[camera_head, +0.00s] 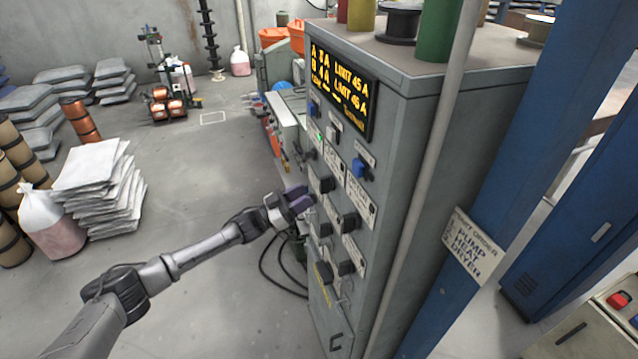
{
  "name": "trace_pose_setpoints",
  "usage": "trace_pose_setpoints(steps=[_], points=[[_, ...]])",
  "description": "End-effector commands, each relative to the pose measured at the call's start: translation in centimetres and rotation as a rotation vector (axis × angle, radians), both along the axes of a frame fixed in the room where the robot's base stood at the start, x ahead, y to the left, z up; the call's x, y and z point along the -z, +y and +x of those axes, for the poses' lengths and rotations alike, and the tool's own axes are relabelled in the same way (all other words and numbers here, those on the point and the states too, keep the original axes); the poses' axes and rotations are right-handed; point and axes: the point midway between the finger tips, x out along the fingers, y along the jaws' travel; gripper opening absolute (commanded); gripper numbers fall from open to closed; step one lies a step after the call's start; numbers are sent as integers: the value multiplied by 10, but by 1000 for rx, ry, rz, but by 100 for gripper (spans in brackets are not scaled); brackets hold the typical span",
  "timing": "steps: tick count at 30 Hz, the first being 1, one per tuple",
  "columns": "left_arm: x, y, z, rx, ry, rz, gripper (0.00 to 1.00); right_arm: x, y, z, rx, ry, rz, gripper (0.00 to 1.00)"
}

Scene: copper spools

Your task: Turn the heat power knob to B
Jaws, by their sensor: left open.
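A grey control cabinet (385,170) stands right of centre, its panel facing left. Several black knobs sit on the panel, among them an upper one (327,184), a middle one (348,222) and a lower one (346,268). Their small labels are too blurred to read, so I cannot tell which is the heat power knob or where it points. My left gripper (301,200) is open, at the panel's left side beside the upper and middle knobs. I cannot tell whether it touches one. My right gripper is out of view.
A lit amber display (341,88) and blue switches (359,168) are higher on the panel. A pale pole (425,185) and blue post (500,190) stand close to its right. Stacked sacks (100,185) lie left on open floor.

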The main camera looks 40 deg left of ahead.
Motion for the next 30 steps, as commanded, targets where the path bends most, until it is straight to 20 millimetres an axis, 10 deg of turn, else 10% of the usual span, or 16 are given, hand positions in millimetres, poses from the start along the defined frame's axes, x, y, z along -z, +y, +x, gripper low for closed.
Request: trace_pose_setpoints(steps=[25,30], points=[[-21,-26,45,-1,1,0,42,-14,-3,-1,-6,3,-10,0],[-21,-26,45,-1,1,0,27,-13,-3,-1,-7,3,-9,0]])
